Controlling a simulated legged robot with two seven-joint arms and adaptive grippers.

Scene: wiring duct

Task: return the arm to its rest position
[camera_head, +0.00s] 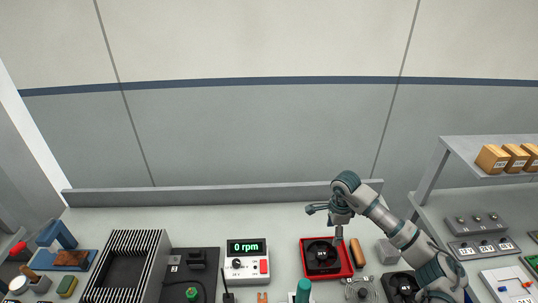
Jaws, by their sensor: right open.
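My right arm (403,236) comes in from the lower right and bends over near the back of the bench. Its right gripper (325,222) is open and empty, above the back right part of a red tray (306,264). One finger points left and the other points down beside a black fan (322,254) in the tray. I cannot tell how high the fingertips are above the tray. My left gripper and left arm are not in view.
A meter (248,262) reading "0 rpm" stands left of the tray. A striped black-and-white duct (152,246) lies further left. A grey block (387,252) and another black fan (400,285) are near my right arm. A shelf (470,148) with boxes stands at right.

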